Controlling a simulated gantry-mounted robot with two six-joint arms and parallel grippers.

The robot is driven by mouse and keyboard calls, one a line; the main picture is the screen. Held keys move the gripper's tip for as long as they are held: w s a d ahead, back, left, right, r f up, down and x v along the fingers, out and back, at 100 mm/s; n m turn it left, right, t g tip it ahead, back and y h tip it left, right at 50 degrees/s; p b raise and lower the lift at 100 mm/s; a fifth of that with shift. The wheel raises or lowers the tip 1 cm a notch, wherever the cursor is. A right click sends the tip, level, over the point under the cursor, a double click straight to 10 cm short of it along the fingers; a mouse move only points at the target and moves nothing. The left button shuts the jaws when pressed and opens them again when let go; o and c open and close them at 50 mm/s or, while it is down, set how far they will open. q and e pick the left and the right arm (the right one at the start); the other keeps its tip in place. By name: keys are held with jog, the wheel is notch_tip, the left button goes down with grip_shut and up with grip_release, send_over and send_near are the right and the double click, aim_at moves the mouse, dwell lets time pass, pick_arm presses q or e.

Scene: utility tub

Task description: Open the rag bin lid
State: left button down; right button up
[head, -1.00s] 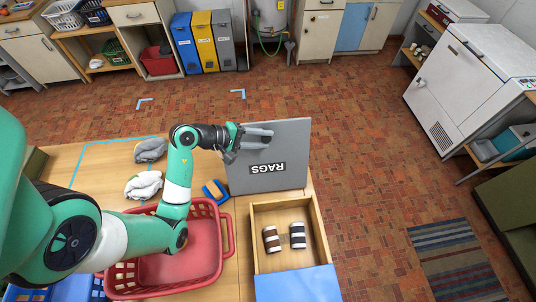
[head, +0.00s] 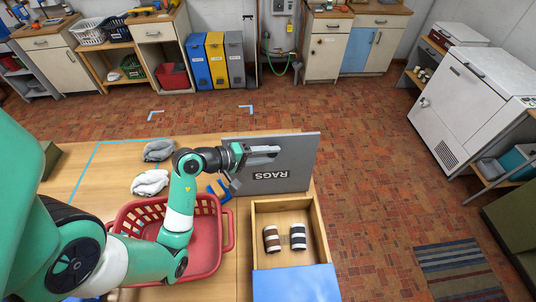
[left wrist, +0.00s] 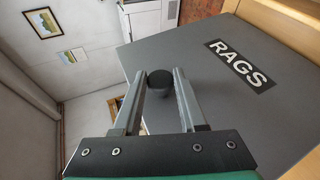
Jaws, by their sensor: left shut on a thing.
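The grey rag bin lid (head: 297,158), marked RAGS, stands raised at a steep angle behind the open wooden box in the head view. In the left wrist view the lid (left wrist: 185,48) fills the right side, and a black round knob (left wrist: 158,80) sits between my fingers. My left gripper (head: 276,152) is at the lid's upper left part in the head view; in the left wrist view its fingers (left wrist: 158,88) close on the knob from both sides. The knob is hidden in the head view. My right gripper is not in view.
A red basket (head: 232,245) sits under my left arm. Grey and white rags (head: 150,182) lie behind it.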

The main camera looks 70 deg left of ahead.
pick_arm(q)
jog(key=shift+c, duration=2.3)
grip_release()
jog(key=p+v, duration=0.1)
jog(key=v, duration=1)
jog(key=shift+s+r, duration=0.2)
jog(key=shift+s, duration=0.05)
